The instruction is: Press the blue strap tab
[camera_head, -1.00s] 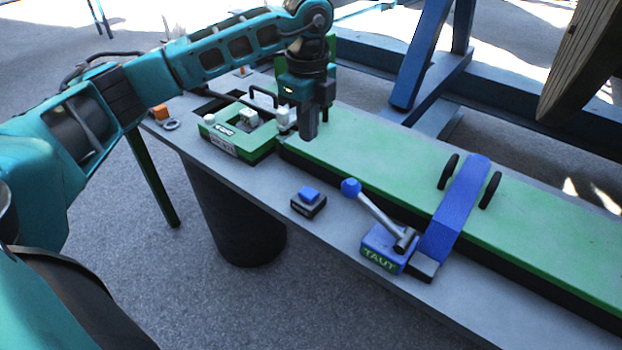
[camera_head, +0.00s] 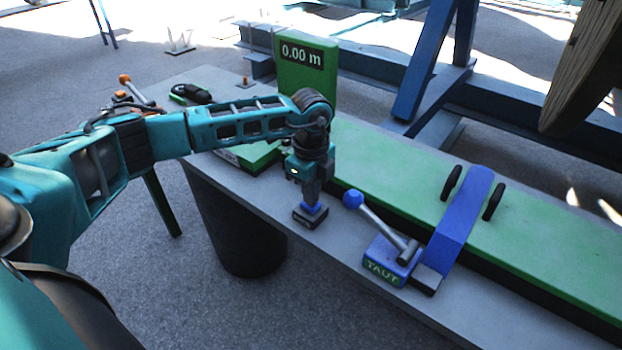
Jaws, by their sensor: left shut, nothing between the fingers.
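The blue strap tab (camera_head: 313,209) is a small blue button on a dark square base (camera_head: 308,219) at the front of the grey bench. My left gripper (camera_head: 312,200) is shut and empty, pointing down right over the tab. Its fingertips meet the top of the tab in the picture; I cannot tell whether they press it down. The fingers hide part of the tab. My right gripper is not in view.
Right of the tab stands a blue block marked TAUT (camera_head: 383,267) with a blue-knobbed lever (camera_head: 375,218). A blue strap (camera_head: 457,225) crosses the green bed (camera_head: 400,178). A green display (camera_head: 307,66) reads 0.00 m. Bare bench lies around the tab.

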